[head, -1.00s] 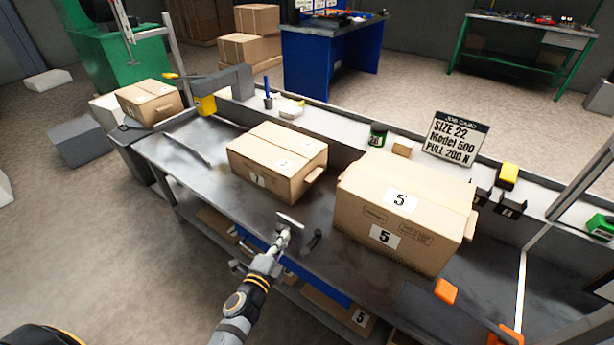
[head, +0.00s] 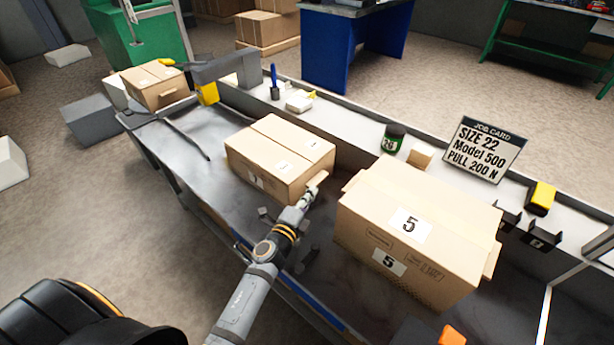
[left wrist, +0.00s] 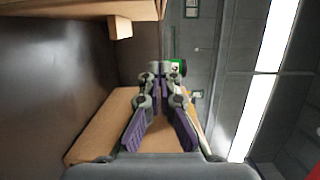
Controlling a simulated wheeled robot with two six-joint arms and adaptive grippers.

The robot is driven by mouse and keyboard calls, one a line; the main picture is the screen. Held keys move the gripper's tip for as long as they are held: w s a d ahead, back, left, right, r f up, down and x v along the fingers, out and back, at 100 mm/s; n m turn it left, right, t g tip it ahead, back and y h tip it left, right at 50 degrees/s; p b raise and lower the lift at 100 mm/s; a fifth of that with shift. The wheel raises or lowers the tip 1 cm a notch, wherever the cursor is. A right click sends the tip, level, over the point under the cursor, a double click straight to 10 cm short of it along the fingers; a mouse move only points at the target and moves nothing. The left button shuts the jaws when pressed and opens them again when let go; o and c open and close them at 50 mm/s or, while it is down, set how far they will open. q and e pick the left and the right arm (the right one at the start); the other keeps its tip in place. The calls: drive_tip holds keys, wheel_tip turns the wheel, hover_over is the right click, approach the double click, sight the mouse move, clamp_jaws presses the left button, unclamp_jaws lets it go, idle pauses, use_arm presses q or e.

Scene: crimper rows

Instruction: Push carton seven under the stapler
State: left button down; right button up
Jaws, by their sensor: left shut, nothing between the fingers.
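Carton seven (head: 280,150) is a closed brown carton lying on the dark bench, with a small tab on its right end. The stapler (head: 228,70), a grey arm with a yellow part, stands at the bench's far left end, apart from the carton. My left gripper (head: 309,194) is shut and empty at the carton's right end, near the tab; I cannot tell whether it touches. In the left wrist view its closed fingers (left wrist: 160,82) point between two cartons; the upper one (left wrist: 70,8), with a tab, appears to be carton seven. My right gripper is out of view.
The larger carton five (head: 415,225) stands close to the right of my left gripper. Another carton (head: 155,86) sits beyond the stapler. A raised ledge at the back holds a green can (head: 394,138) and a job card (head: 482,150).

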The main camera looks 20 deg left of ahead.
sight(306, 178)
use_arm(q)
drive_tip(key=w+a, duration=0.1)
drive_tip(key=w, duration=0.2)
drive_tip(key=w+a, duration=0.1)
drive_tip(key=w, duration=0.1)
drive_tip(key=shift+w+a, duration=0.15)
drive_tip(key=shift+a, duration=0.2)
drive_tip(key=shift+w+a+b, duration=0.1)
drive_tip(key=shift+a+b, duration=0.2)
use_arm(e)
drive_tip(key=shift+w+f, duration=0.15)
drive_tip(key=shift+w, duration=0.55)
use_arm(q)
drive_tip(key=shift+a, duration=0.1)
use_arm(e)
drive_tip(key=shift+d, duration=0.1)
